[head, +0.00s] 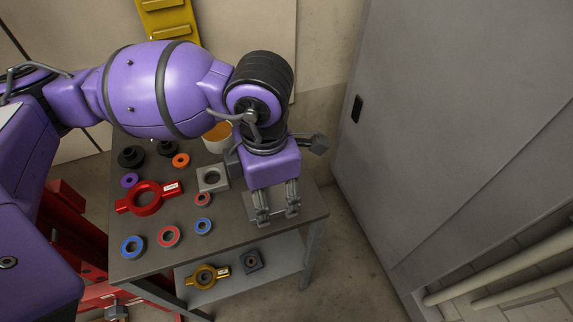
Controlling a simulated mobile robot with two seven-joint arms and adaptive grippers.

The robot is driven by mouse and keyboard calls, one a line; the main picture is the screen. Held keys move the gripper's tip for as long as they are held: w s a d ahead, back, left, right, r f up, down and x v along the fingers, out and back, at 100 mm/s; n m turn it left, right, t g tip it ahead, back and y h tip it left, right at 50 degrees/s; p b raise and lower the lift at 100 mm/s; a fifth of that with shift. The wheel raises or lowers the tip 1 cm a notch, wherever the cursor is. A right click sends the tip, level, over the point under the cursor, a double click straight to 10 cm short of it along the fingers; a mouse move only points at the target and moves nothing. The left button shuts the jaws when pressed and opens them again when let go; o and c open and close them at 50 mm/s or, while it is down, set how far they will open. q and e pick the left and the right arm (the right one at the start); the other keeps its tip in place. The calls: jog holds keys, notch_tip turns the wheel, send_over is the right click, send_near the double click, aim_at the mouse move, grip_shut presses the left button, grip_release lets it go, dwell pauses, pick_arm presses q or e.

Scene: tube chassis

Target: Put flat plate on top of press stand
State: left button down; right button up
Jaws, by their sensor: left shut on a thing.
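My left gripper (277,210) points down over the right end of the grey table. It is shut on a small grey piece, which may be the flat plate. The piece is mostly hidden and hard to tell from the fingers and the tabletop. I cannot tell whether it touches the table. A red metal frame (75,238) stands at the left, beside the table and partly behind my arm; it may be the press stand, but I cannot tell for sure. My right gripper is not in view.
The table (240,243) holds a grey square block with a hole (212,179), a red ring with handles (146,199), and several small rings. A lower shelf holds a gold ring with handles (207,277) and a dark square block (252,261). A grey cabinet (455,110) stands right.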

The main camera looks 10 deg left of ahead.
pick_arm(q)
jog(key=w+f, duration=0.2)
jog(key=w+a+f, duration=0.1)
jog(key=f, duration=0.1)
jog(key=shift+w+a+f, duration=0.1)
jog(key=shift+w+f, duration=0.15)
jog(key=shift+w, duration=0.15)
jog(key=shift+w+a+f, duration=0.1)
jog(key=shift+w+f, duration=0.3)
jog(key=shift+f, duration=0.1)
notch_tip(320, 180, down, 4)
jog(key=shift+w+r, duration=0.15)
jog(key=shift+r, duration=0.1)
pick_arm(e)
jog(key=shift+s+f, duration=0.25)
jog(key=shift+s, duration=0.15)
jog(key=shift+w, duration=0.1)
pick_arm(q)
jog(key=shift+f, duration=0.15)
jog(key=c, duration=1.2)
grip_release()
jog(key=shift+a+f, duration=0.1)
jog(key=o, duration=0.4)
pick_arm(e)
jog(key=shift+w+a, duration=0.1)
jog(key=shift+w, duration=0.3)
